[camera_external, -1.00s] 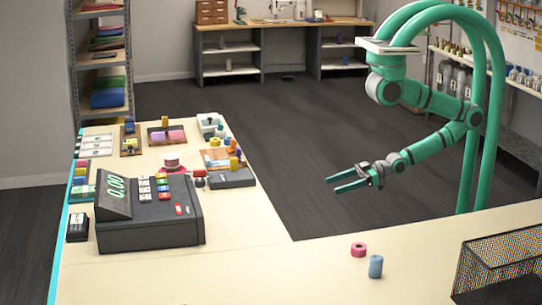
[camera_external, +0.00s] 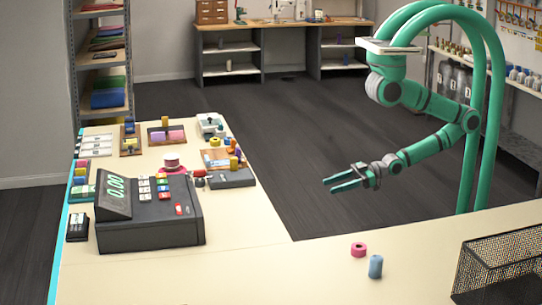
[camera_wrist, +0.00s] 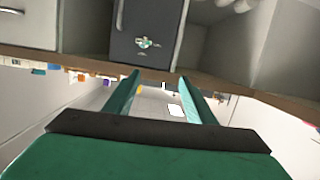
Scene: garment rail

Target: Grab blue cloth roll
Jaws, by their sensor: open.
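A small blue cloth roll (camera_external: 375,266) stands upright on the front part of the cream counter (camera_external: 300,275), in the external view. A pink roll (camera_external: 358,249) lies just behind it to the left, a small gap apart. My gripper (camera_external: 346,182) is open and empty, in the air beyond the counter's inner edge, above the dark floor and well behind the blue roll. In the wrist view its two green fingers (camera_wrist: 157,88) stand apart with nothing between them. The blue roll cannot be made out in the wrist view.
A black wire mesh basket (camera_external: 500,265) stands on the counter to the right of the rolls. A dark cash register (camera_external: 150,215) stands on the left counter, with several small items behind it. The counter around the two rolls is clear.

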